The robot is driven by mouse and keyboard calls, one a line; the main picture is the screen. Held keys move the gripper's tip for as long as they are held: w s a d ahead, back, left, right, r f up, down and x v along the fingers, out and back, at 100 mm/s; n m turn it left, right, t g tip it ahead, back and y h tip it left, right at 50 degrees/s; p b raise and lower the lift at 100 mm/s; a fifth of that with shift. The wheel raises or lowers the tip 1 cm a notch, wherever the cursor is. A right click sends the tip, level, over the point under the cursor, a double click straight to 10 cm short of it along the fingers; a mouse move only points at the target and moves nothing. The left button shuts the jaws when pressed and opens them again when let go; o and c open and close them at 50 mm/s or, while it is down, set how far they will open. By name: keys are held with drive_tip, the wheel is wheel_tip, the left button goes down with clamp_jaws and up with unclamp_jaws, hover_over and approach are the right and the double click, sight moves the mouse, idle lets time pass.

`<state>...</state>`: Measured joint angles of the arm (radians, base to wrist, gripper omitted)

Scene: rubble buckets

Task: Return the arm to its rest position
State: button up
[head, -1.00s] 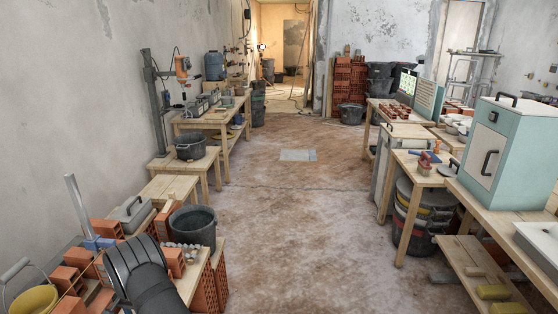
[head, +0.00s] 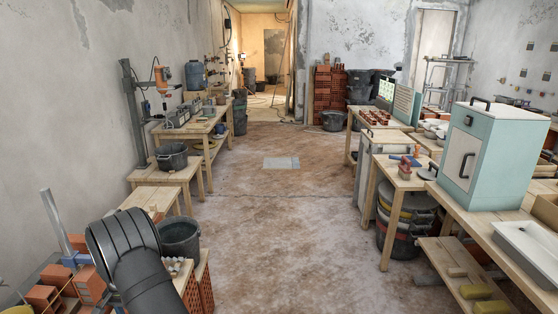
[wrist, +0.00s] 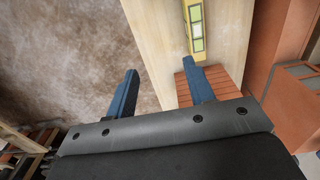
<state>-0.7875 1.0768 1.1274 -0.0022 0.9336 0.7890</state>
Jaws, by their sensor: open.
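My gripper (wrist: 162,88) shows in the wrist view with its two blue fingers wide apart. Nothing is held between them. Behind the fingers are bare floor, a pale wooden board and a red ribbed brick (wrist: 218,80) close to the right finger. In the head view, a dark link of my arm (head: 130,250) reaches in from the lower left, over the near-left bench. My fingers cannot be made out for certain there.
A black bucket (head: 180,238) stands just right of my arm, near orange bricks (head: 88,283). A yellow-framed object (wrist: 195,28) lies on the board. A teal cabinet (head: 490,155) stands on the right bench. The central floor (head: 280,225) is clear.

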drive_tip(key=s+a+r, duration=0.8)
drive_tip(key=s, duration=0.3)
drive_tip(key=s+a+r, duration=0.8)
drive_tip(key=s, duration=0.4)
drive_tip(key=s+a+f, duration=0.1)
drive_tip(key=s, duration=0.1)
drive_tip(key=s+a+f, duration=0.1)
drive_tip(key=a, duration=0.1)
drive_tip(key=shift+s+a+f, duration=0.15)
drive_tip(key=shift+s+f, duration=0.2)
drive_tip(key=shift+f, duration=0.05)
drive_tip(key=w+d+f, duration=0.2)
drive_tip(key=w+d, duration=0.3)
drive_tip(key=w, duration=0.3)
drive_tip(key=w+d+f, duration=0.3)
drive_tip(key=w+d, duration=0.2)
drive_tip(key=w, duration=0.3)
drive_tip(key=shift+w+f, duration=0.25)
drive_tip(key=shift+f, duration=0.05)
drive_tip(key=shift+a, duration=0.1)
